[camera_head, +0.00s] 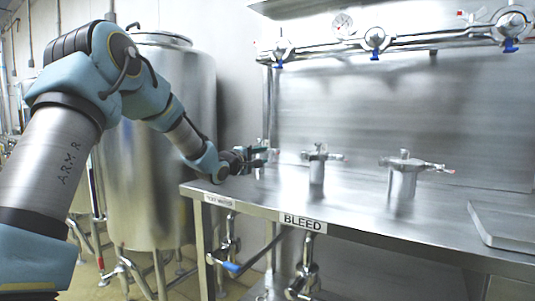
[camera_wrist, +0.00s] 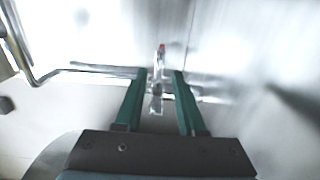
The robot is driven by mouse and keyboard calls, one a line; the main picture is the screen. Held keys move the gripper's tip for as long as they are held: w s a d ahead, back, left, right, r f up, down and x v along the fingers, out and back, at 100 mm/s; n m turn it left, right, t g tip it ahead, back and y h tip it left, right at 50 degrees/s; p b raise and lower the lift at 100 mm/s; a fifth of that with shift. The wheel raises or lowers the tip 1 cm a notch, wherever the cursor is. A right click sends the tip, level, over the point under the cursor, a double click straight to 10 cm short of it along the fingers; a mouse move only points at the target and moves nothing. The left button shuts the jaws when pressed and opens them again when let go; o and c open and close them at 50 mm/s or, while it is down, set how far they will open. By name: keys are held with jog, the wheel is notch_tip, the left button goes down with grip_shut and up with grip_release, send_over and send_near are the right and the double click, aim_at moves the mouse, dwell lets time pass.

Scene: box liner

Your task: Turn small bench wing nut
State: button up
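The small bench wing nut, a metal fitting with a red tip, shows in the wrist view (camera_wrist: 157,92). It lies between the two green fingers of my gripper (camera_wrist: 159,76), with a narrow gap to each finger. The fingers stand apart and do not appear to press on it. In the head view my gripper (camera_head: 268,153) is at the far left end of the steel bench (camera_head: 350,222). There it hides most of the small fitting, so contact cannot be told from that side.
A middle-sized fitting (camera_head: 317,172) and a larger one (camera_head: 402,180) with side handles stand further right on the bench. A flat steel plate (camera_head: 505,222) lies at the right. A pipe manifold (camera_head: 375,40) runs along the back wall. A steel tank (camera_head: 150,150) stands left.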

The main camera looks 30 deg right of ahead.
aim_at(269, 153)
jog(key=shift+x, duration=1.75)
grip_shut()
